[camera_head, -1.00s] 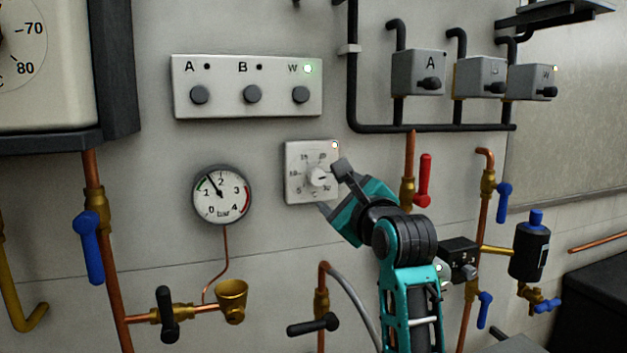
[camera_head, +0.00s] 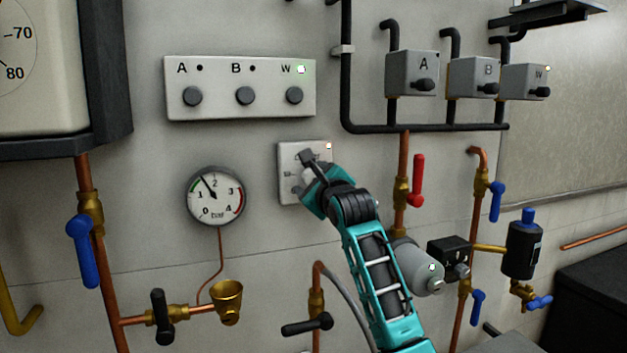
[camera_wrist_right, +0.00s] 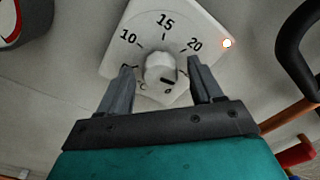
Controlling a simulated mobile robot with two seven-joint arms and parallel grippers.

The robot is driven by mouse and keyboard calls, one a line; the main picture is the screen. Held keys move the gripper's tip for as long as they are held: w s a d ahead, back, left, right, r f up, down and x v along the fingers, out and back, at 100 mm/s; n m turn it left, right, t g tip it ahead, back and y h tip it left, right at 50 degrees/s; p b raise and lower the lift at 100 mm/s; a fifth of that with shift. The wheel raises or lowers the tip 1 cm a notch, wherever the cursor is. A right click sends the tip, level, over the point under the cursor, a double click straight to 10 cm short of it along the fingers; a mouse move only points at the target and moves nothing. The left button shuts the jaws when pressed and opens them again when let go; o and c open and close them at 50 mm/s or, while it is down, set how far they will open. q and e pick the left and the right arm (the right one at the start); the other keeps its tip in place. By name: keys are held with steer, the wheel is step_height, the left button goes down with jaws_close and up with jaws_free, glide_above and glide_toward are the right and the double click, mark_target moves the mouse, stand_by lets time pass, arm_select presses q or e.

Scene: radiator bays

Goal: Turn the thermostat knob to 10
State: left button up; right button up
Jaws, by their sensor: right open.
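The thermostat is a pale square plate (camera_head: 291,155) on the wall, mostly covered by my right gripper in the head view. In the right wrist view its white knob (camera_wrist_right: 161,67) sits in the middle of the dial, with 10, 15 and 20 printed above it. A dark mark shows on the knob's lower right side. A lit lamp (camera_wrist_right: 227,43) is at the plate's corner. My right gripper (camera_wrist_right: 162,80) is open, with one finger on each side of the knob; I cannot tell whether either touches it. My left gripper is not in view.
A pressure gauge (camera_head: 216,196) hangs left of the thermostat. A panel with buttons A, B and W (camera_head: 240,88) is above it. A red lever (camera_head: 417,180) and copper pipes (camera_head: 403,150) stand to the right. A black-handled valve (camera_head: 307,325) is below.

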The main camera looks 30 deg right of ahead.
steer(key=c, duration=1.1)
steer(key=shift+o, duration=0.2)
